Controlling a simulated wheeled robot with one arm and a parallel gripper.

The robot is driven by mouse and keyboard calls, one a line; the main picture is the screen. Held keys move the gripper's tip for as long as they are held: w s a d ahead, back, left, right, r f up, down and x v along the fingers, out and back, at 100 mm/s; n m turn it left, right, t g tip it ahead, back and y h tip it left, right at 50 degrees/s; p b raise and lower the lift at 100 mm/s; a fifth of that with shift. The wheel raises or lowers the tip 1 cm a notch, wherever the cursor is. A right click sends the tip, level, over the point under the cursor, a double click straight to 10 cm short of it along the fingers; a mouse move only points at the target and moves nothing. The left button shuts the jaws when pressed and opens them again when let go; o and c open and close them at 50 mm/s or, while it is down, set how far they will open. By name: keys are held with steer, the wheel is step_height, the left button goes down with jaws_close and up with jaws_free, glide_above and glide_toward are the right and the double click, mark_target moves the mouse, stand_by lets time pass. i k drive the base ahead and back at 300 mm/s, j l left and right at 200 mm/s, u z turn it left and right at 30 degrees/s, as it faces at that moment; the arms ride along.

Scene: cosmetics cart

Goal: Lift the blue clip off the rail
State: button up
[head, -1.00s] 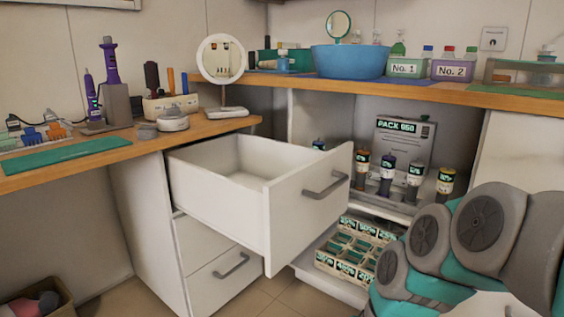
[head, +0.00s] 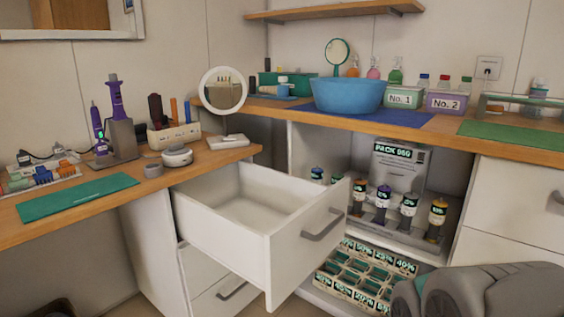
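The blue clip (head: 42,175) sits among other clips on the rail (head: 48,184) at the far left of the wooden counter. An orange clip (head: 66,168) is just right of it, and green and red clips are to its left. My gripper is not in view. Only part of my arm shows, at the bottom right, well away from the clips.
A teal mat (head: 80,197) lies in front of the rail. A holder with purple tools (head: 118,135), a round mirror (head: 222,92) and a grey round device (head: 176,155) stand to the right. An open, empty drawer (head: 300,245) juts out below the counter.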

mark_target(42, 174)
steer(key=u, duration=1.65)
steer(key=i+j+z, duration=0.25)
steer(key=i+z, duration=0.25)
